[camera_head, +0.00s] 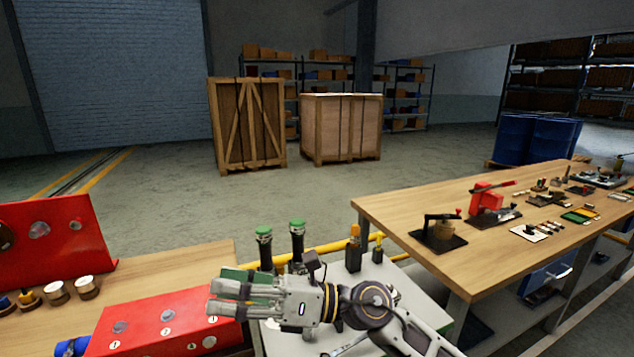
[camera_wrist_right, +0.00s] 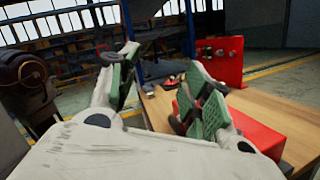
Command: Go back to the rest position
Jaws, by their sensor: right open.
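My right gripper (camera_head: 228,296) reaches in from the lower right in the head view, its fingers pointing left. It hangs above the gap between the left bench and the small grey table, close to the red box. In the right wrist view the two green-padded fingers (camera_wrist_right: 160,98) stand wide apart with nothing between them. My left gripper does not show in either view.
A red box (camera_head: 150,325) with numbered round spots and an upright red panel (camera_head: 60,240) stand on the left wooden bench (camera_head: 205,262). Green-capped tools (camera_head: 264,250) stand on the grey table (camera_head: 420,290). The right workbench (camera_head: 385,208) holds several tools. Open floor lies beyond.

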